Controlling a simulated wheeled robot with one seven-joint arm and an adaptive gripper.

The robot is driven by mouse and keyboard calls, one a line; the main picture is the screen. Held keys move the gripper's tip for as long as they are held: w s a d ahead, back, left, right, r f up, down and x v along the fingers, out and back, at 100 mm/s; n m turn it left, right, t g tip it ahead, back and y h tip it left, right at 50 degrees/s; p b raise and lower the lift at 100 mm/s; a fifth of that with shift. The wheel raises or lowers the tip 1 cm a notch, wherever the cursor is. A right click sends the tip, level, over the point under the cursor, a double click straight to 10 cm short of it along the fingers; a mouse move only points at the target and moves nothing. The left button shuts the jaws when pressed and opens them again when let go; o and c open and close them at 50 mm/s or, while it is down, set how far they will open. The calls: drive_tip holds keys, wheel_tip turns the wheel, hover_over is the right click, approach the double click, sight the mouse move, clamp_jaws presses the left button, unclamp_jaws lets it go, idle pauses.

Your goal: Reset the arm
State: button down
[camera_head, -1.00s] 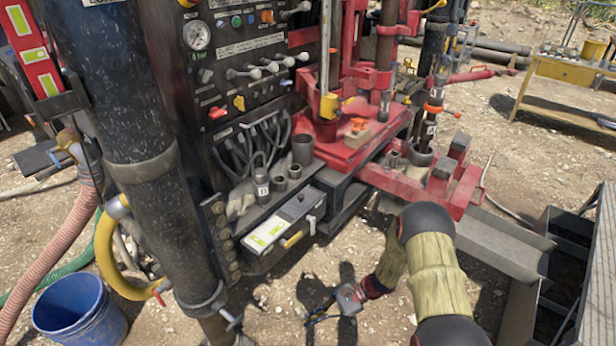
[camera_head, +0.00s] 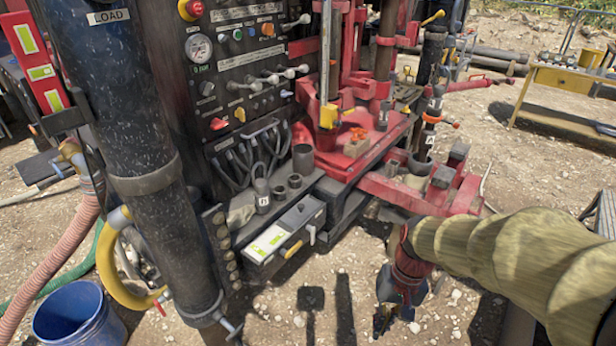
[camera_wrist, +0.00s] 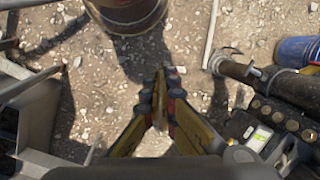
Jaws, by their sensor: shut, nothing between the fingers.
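My gripper (camera_head: 386,318) hangs over the gravel in the head view, in front of the red drill rig, at the end of my sleeved arm, which comes in from the right edge. It is small and dark there, with its tips pointing down. In the wrist view my gripper (camera_wrist: 164,80) has its yellow and black fingers together at the tips, with bare gravel below and nothing held.
The red rig base (camera_head: 430,190) and the open drawer (camera_head: 285,232) stand behind my gripper. A blue bucket (camera_head: 78,318) is at lower left. The wrist view shows a rusty round container (camera_wrist: 128,18) at the top and grey metalwork (camera_wrist: 40,105) at left.

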drive_tip(key=s+d+r+n+t+h, duration=0.1)
drive_tip(key=s+r+t, duration=0.2)
drive_tip(key=r, duration=0.6)
drive_tip(key=s+d+r+n+t+p, duration=0.1)
drive_tip(key=s+r+t, duration=0.3)
drive_tip(key=r, duration=0.5)
drive_tip(key=shift+s+d+h, duration=0.25)
drive_tip(key=shift+h, duration=0.15)
